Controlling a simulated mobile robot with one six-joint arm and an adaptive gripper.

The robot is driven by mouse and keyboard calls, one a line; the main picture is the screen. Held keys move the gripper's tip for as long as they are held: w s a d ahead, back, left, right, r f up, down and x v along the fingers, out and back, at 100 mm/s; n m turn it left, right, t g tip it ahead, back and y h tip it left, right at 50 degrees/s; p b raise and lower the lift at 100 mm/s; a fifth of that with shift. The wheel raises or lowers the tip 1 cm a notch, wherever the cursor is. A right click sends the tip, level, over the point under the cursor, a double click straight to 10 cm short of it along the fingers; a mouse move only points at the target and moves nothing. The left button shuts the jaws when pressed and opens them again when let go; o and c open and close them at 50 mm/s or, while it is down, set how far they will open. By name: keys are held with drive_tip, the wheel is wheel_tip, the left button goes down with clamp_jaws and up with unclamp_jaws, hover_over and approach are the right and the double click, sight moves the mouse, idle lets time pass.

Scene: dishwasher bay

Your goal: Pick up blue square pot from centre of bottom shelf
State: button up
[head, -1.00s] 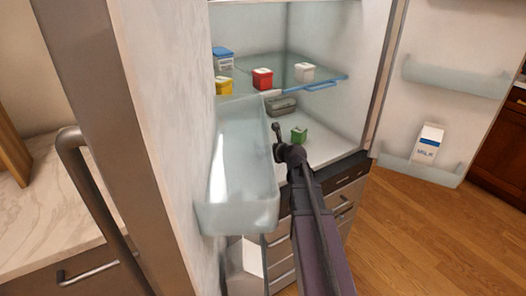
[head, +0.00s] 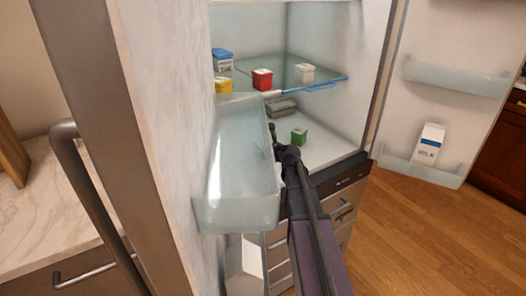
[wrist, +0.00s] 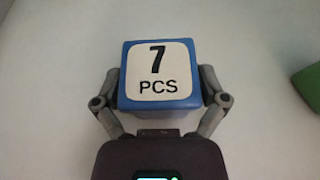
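The blue square pot (wrist: 124,100) has a white label reading "7 PCS" and fills the middle of the wrist view. My gripper (wrist: 160,82) has one finger against each side of it, and both fingers look closed onto the pot. The fingertips' lower ends are hidden beside the pot. In the head view my arm reaches into the fridge at the bottom shelf (head: 326,152). There the blue square pot is hidden behind my arm and the door bin. I cannot tell whether the pot is clear of the shelf.
A green pot (head: 299,136) stands close by on the bottom shelf; it also shows at the wrist view's right edge (wrist: 309,88). A grey container (head: 282,107) sits behind. The glass shelf (head: 322,84) is above. A door bin (head: 238,165) is close left of my arm.

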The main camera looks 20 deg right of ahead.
drive_tip(key=c, duration=0.7)
drive_tip(key=shift+o, duration=0.2)
drive_tip(key=shift+r, duration=0.1)
wheel_tip(320, 180, up, 3)
drive_tip(key=p, duration=0.3)
drive_tip(key=shift+r, duration=0.2)
drive_tip(key=s, duration=0.5)
drive_tip(key=s+r+p, duration=0.1)
drive_tip(key=s, duration=0.4)
drive_tip(key=s+p, duration=0.1)
drive_tip(key=s, duration=0.5)
drive_tip(key=shift+d+r, duration=0.2)
drive_tip(key=shift+d, duration=0.1)
